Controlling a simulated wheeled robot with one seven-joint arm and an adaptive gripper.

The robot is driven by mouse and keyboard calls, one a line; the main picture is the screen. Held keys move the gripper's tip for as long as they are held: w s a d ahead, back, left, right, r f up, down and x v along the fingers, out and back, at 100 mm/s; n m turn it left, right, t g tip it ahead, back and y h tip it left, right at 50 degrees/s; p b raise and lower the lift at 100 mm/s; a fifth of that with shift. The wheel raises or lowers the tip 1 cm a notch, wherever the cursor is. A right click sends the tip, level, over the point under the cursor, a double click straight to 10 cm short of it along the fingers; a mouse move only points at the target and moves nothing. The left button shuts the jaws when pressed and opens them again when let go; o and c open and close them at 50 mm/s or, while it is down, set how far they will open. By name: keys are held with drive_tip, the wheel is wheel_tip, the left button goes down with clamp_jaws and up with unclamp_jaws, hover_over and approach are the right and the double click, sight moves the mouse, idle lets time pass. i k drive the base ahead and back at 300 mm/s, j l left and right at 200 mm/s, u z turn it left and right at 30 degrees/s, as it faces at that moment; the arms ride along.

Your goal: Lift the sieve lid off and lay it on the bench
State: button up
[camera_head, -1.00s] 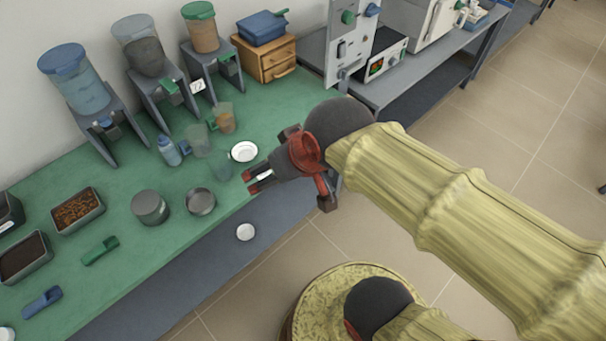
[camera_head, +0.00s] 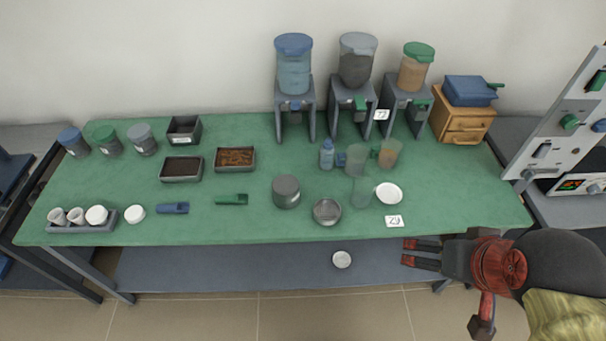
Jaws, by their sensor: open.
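The sieve looks like the round grey metal can (camera_head: 286,191) standing on the green bench (camera_head: 255,222), near the middle. Its top looks closed by a flat grey lid (camera_head: 286,184); the seam is too small to make out. A shallow round metal pan (camera_head: 327,211) stands just right of it and in front, seemingly open. My gripper (camera_head: 407,253) is at the lower right, in front of the bench's front edge. Its fingers are open and empty and point left, well apart from the can.
Clear cups (camera_head: 362,190), a small blue bottle (camera_head: 327,154) and a white dish (camera_head: 389,194) stand right of the can. A green scoop (camera_head: 232,199) lies left of it. Hoppers (camera_head: 294,65) line the back. Free bench lies in front of the scoops.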

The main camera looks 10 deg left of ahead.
sight(284, 186)
drive_tip(key=i+j, duration=0.1)
drive_tip(key=j, duration=0.3)
drive_tip(key=i+j, duration=0.1)
drive_tip(key=j, duration=0.3)
drive_tip(key=i+j+z, duration=0.1)
drive_tip(key=j, duration=0.3)
drive_tip(key=i+j, duration=0.1)
drive_tip(key=j, duration=0.3)
drive_tip(key=i+j, duration=0.1)
drive_tip(key=j, duration=0.35)
